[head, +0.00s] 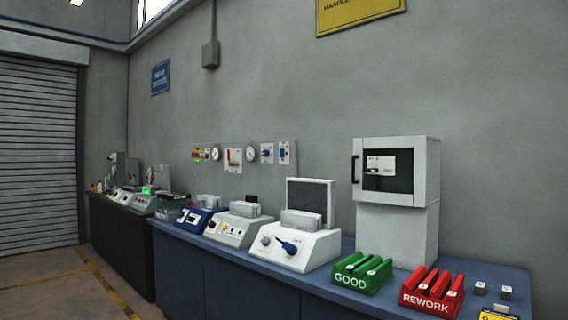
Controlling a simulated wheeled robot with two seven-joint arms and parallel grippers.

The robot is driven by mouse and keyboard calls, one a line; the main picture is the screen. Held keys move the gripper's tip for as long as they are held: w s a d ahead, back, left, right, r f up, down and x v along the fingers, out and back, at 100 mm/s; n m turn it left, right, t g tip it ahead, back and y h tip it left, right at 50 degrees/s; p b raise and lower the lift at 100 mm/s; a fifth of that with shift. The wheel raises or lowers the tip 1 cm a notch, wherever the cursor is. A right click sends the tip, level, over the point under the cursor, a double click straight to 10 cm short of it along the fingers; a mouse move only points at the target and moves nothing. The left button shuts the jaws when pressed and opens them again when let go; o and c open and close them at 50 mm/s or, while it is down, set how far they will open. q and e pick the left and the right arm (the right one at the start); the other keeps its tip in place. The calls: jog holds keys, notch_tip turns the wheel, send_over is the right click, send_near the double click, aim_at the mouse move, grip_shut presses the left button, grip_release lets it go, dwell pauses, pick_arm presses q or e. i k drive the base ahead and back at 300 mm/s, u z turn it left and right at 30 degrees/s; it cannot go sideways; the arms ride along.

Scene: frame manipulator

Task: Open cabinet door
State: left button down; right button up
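A white cabinet (432,172) stands on a white pedestal on the blue bench, right of the middle in the head view. Its door (396,193) looks closed, with a dark window and a paper label behind or on it. A black vertical handle (355,169) is on the left edge of the door. Neither of my grippers is in view.
The blue workbench (222,272) carries a green GOOD tray (347,282), a red REWORK tray (425,300) and a white device with a blue lever (296,252) in front of and beside the cabinet. Floor shows at left (50,285).

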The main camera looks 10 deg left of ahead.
aim_at(385, 164)
jog(key=u, duration=0.85)
jog(key=i, duration=0.9)
jog(key=u, duration=0.4)
jog(key=i, duration=1.2)
jog(key=z, duration=0.65)
